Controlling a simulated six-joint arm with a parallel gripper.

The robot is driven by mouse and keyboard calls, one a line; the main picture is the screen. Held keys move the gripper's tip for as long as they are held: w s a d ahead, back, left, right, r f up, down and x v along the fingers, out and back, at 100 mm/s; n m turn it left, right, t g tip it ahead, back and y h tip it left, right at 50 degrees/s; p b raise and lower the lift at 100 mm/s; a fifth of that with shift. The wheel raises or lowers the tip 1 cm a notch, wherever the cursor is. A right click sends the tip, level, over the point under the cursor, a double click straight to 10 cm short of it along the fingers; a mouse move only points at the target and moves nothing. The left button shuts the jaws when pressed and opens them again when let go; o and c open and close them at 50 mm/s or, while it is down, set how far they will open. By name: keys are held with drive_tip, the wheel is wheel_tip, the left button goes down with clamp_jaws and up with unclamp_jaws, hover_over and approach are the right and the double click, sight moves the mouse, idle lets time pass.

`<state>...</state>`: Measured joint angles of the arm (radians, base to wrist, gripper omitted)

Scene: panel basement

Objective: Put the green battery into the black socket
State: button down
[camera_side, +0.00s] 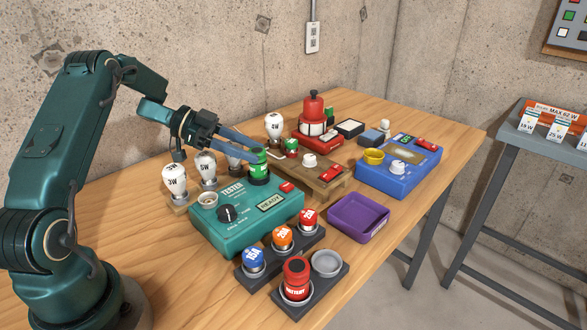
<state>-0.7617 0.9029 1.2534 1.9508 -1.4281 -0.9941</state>
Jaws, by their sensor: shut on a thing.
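The green battery (259,168) is upright between the fingers of my gripper (258,152), which is shut on it near its top. The battery is at the black socket (259,181) on the back right part of the teal tester box (240,234). Its lower end meets or overlaps the socket in this view; I cannot tell how deep it sits. The tester has a dark knob and a display reading READY.
Light bulbs (175,180) stand close left of my gripper. A wooden block (318,190) with small parts is close right. A blue box (398,172), purple tray (358,217), colored fuses (281,238) and a red battery (297,277) are around the tester.

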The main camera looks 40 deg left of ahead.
drive_tip(key=shift+f, duration=0.3)
drive_tip(key=c, duration=0.7)
unclamp_jaws()
drive_tip(key=shift+o, duration=0.2)
drive_tip(key=shift+v, duration=5.55)
drive_tip(key=shift+d, duration=0.1)
